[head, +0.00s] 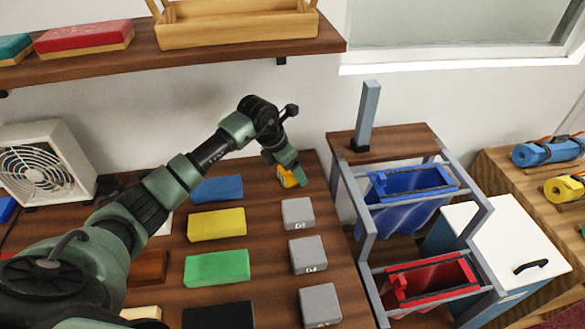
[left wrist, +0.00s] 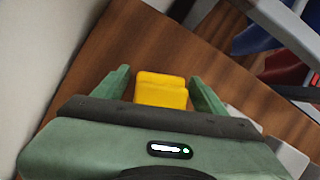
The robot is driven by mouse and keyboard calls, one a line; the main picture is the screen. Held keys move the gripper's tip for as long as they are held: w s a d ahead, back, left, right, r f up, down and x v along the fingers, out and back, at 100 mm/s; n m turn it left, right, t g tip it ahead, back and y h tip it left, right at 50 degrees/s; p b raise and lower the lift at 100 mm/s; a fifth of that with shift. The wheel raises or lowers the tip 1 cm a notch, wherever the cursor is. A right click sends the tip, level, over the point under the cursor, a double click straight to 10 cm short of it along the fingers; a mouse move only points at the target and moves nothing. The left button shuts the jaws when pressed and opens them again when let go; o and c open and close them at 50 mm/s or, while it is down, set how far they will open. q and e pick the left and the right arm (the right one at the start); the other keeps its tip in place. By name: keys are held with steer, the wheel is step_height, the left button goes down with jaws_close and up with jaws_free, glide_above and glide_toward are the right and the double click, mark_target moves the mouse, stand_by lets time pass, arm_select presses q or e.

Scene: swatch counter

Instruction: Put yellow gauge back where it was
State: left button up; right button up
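The yellow gauge (head: 286,178), a small block, is at the far end of the dark wooden counter, by the wall. My left gripper (head: 297,176) points down at it and partly hides it. In the left wrist view the yellow gauge (left wrist: 161,90) lies between the two green fingers of my left gripper (left wrist: 160,76). The fingers stand apart, with a narrow strip of wood showing on each side of the gauge. Whether its underside touches the counter I cannot tell. My right gripper is not in view.
Blue (head: 218,189), yellow (head: 216,224), green (head: 217,267) and black pads lie in a column, with grey blocks (head: 298,213) to their right. A fan (head: 42,162) stands left. A rack with blue (head: 410,183) and red bins stands right. A shelf (head: 180,55) hangs above.

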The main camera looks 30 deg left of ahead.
mark_target(284, 171)
arm_select(q)
steer(key=shift+r, duration=0.2)
steer(key=shift+s+a+r, duration=0.1)
steer(key=shift+r, duration=0.15)
steer(key=b+v, duration=0.1)
steer(key=v, duration=0.5)
steer(key=shift+s+r, duration=0.2)
steer(key=shift+r, duration=0.15)
